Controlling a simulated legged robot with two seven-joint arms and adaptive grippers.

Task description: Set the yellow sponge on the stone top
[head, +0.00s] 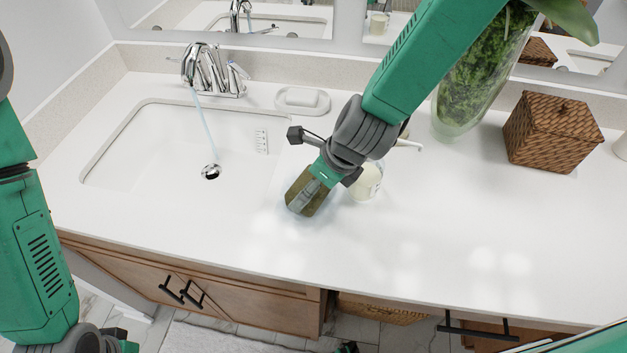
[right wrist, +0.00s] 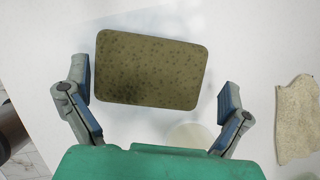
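The sponge (head: 320,202) is olive-yellow and lies at the white stone top (head: 240,222), right of the basin. In the right wrist view the sponge (right wrist: 152,68) is a speckled rounded block in front of my right gripper (right wrist: 158,103). The fingers are spread on either side of it, with a narrow gap at the left and a wider gap at the right. In the head view my right gripper (head: 303,198) partly hides the sponge. I cannot tell whether the sponge touches the stone. My left arm is at the lower left; its fingertips are not clearly visible.
The basin (head: 130,150) has water running from the tap (head: 205,72). A soap dish (head: 302,100) stands behind the sponge, and a jar (head: 368,182) beside my right gripper. A glass vase (head: 470,90) and a woven box (head: 550,132) stand further right. The front right stone is clear.

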